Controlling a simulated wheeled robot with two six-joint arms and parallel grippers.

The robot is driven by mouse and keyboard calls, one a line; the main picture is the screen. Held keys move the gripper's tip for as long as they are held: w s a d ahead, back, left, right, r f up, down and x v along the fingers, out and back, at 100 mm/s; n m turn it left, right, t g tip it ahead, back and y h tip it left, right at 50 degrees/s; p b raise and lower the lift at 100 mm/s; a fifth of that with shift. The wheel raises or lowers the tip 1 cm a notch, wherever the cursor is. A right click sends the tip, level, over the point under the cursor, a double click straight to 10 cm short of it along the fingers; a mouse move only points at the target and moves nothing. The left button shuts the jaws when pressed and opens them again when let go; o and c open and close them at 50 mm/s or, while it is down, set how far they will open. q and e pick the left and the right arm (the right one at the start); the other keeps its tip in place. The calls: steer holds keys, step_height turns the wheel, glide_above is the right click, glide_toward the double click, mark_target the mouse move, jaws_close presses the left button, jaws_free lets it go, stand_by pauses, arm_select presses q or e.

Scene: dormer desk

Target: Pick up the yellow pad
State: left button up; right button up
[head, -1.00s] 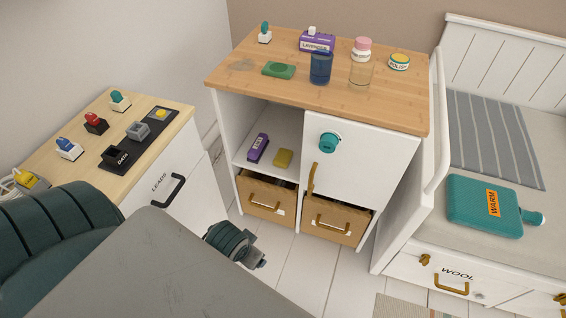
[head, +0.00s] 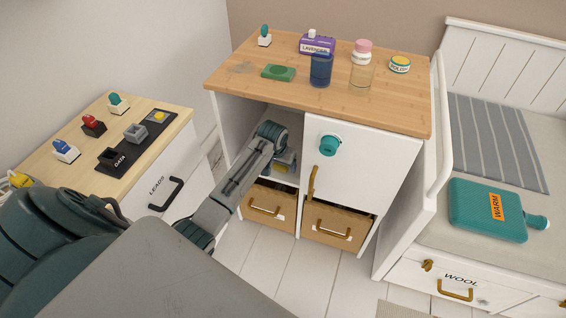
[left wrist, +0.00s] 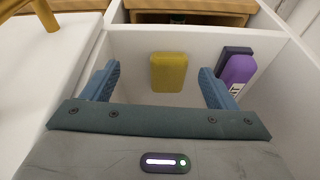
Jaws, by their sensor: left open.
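The yellow pad (left wrist: 168,72) lies in the white open compartment of the cabinet, seen in the left wrist view between my two blue fingers. My left gripper (left wrist: 160,70) is open, with one finger on each side of the pad in that view and a gap to each. I cannot tell whether the fingers are down at the pad's height. In the head view my left gripper (head: 286,162) reaches into the compartment, and my arm hides most of the pad there. My right gripper is not in view.
A purple object (left wrist: 239,72) with a dark part lies right of the pad in the wrist view, close to the right finger. The white cabinet door (head: 358,165) with a teal knob stands beside the opening. Drawers (head: 268,203) sit below. Glasses and small items stand on the wooden top (head: 225,82).

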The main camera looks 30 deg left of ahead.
arm_select(q)
steer(key=shift+n, duration=0.3)
steer(key=w, duration=0.1)
steer(key=w+a+r, duration=0.1)
steer(key=w, duration=0.1)
steer(key=w+a, duration=0.1)
steer(key=shift+w+a+r, duration=0.2)
steer(key=shift+a+r, duration=0.05)
steer(key=shift+r, duration=0.05)
steer(key=b+x, duration=0.2)
steer(key=x, duration=0.4)
steer(key=shift+f, duration=0.1)
steer(key=shift+w+a+f, duration=0.1)
steer(key=shift+w+f, duration=0.15)
steer(key=shift+f, duration=0.25)
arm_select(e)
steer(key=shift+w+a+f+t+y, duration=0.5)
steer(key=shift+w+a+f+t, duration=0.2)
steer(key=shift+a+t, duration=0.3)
arm_select(q)
steer(key=shift+f, duration=0.2)
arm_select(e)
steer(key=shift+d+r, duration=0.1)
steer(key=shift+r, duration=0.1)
arm_select(q)
steer(key=c, duration=1.1)
